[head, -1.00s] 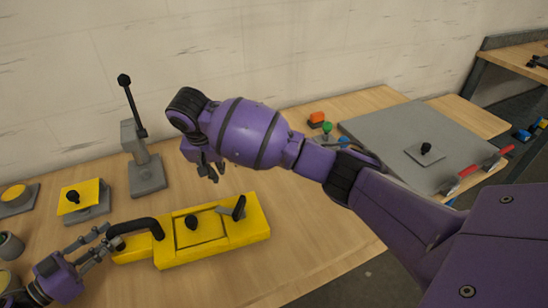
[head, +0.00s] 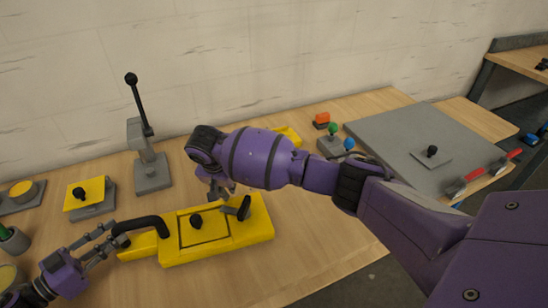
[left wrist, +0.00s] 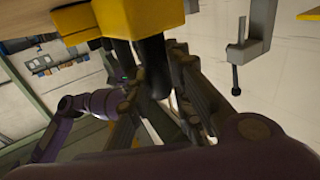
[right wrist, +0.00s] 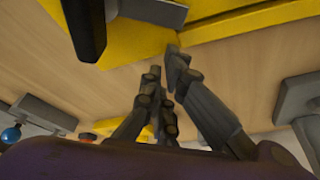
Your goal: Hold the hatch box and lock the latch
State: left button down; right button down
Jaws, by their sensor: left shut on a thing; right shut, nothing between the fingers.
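The yellow hatch box (head: 250,225) lies on the table, with a flat hatch panel bearing a black knob (head: 196,221) on top. A black curved handle (head: 143,224) is at its left end, and a dark latch lever (head: 243,208) stands tilted at the right. My left gripper (head: 112,238) is shut on the handle, which shows between its fingers in the left wrist view (left wrist: 158,75). My right gripper (head: 222,192) is shut and empty, just behind the box near the latch. In the right wrist view its fingertips (right wrist: 163,62) are beside the yellow box edge (right wrist: 220,25), with the latch (right wrist: 88,28) close by.
A grey lever stand (head: 150,170) is behind the box on the left. A yellow-topped block with a knob (head: 85,194) is further left. Bare table lies right of the box.

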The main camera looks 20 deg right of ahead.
jog(key=shift+s+a+r, duration=0.1)
jog(key=shift+s+a, duration=0.3)
jog(key=shift+s, duration=0.05)
jog(key=shift+s+a, duration=0.15)
jog(key=shift+a, duration=0.25)
dwell(0.3)
